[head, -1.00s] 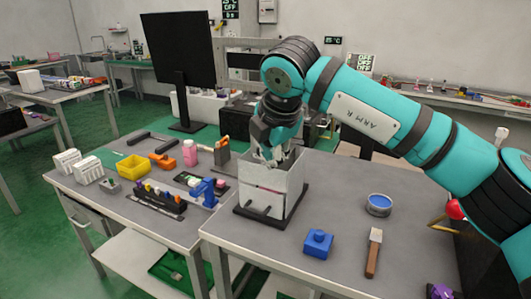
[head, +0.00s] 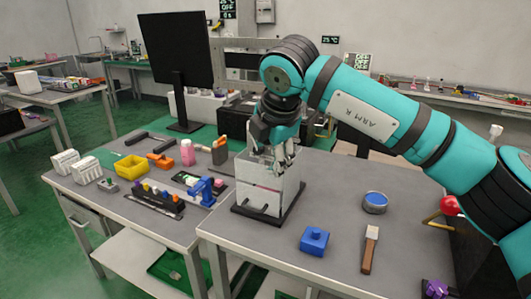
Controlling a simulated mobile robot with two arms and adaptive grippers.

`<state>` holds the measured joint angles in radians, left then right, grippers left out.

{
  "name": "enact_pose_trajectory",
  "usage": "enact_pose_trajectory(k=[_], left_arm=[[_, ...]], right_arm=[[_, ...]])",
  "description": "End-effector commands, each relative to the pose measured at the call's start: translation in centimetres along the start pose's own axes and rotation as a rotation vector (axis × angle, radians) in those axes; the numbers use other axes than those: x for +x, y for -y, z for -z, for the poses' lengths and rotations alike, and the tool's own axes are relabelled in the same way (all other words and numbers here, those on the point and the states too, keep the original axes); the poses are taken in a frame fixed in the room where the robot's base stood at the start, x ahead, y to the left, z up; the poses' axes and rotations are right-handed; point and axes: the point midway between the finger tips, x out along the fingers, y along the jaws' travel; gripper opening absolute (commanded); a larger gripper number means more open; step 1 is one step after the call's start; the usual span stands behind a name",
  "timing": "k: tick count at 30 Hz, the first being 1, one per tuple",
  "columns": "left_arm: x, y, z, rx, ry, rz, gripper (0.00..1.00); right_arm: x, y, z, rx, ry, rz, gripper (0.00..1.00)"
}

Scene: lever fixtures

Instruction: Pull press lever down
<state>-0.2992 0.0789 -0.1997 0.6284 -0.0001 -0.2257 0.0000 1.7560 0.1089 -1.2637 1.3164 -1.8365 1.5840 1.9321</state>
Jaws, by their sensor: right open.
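A lever with a red ball knob (head: 450,205) and a brass-coloured rod stands at the right edge of the table, beside a dark body partly covered by my right arm. I cannot tell for sure that it is the press lever. My left gripper is out of view.
The grey box stands on a dark base plate. A blue block (head: 314,241), a round blue-topped tin (head: 375,202) and a wooden-handled tool (head: 369,249) lie between it and the lever. The left table (head: 110,190) holds many small items. A monitor (head: 178,55) stands behind.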

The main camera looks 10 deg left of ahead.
Motion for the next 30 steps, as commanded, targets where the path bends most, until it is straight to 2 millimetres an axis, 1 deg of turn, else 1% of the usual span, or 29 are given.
enact_pose_trajectory(k=[10, 15, 30], left_arm=[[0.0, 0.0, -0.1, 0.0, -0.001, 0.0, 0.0], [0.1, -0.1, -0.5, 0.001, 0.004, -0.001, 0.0], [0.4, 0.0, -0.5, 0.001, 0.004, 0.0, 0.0]], right_arm=[[-0.1, 0.1, -0.2, 0.003, 0.002, 0.002, 0.56], [-1.3, 0.1, 0.0, 0.002, 0.003, -0.001, 0.56], [-5.0, 0.4, 0.6, 0.0, 0.002, -0.002, 0.56]])
